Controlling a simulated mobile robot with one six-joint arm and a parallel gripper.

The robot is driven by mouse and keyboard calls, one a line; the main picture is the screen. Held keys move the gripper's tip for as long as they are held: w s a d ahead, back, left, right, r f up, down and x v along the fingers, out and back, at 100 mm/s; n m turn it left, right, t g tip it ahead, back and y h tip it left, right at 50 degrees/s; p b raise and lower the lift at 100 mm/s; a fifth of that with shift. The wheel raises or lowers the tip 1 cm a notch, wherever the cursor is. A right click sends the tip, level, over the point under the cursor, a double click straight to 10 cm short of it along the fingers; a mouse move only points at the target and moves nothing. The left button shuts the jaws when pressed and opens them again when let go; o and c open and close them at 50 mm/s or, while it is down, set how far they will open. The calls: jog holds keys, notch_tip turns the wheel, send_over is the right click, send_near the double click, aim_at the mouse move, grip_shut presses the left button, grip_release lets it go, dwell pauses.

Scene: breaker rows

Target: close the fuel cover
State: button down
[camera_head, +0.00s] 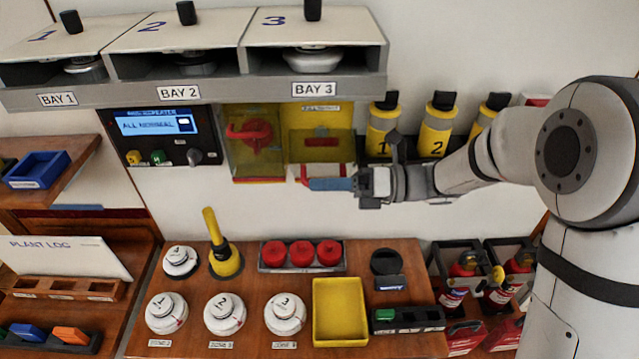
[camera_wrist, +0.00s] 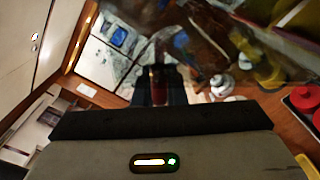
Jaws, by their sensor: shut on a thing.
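A yellow panel under Bay 3 has a red valve handle (camera_head: 250,133) on its left half, seen behind what looks like a clear, yellow-tinted cover (camera_head: 240,162). The right half (camera_head: 320,118) is yellow with a darker square and a red mark. My gripper (camera_head: 310,183) is at the panel's lower right edge, pointing left. It is shut on a small red handle, which shows between the fingers in the wrist view (camera_wrist: 159,88). The handle seems to belong to the clear cover, but the join is not clear. The cover's exact angle is hard to tell.
Numbered yellow canisters (camera_head: 382,125) stand on a shelf just above my forearm. A display unit (camera_head: 165,135) is left of the panel. Below, a wooden desk holds white detectors (camera_head: 225,313), red buttons (camera_head: 301,254) and a yellow tray (camera_head: 340,335). The wall between panel and desk is clear.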

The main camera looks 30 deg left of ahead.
jog(key=c, duration=1.5)
grip_release()
jog(key=b+v, duration=0.2)
jog(key=v, duration=0.5)
jog(key=shift+w+d, duration=0.2)
jog(key=shift+d, duration=0.15)
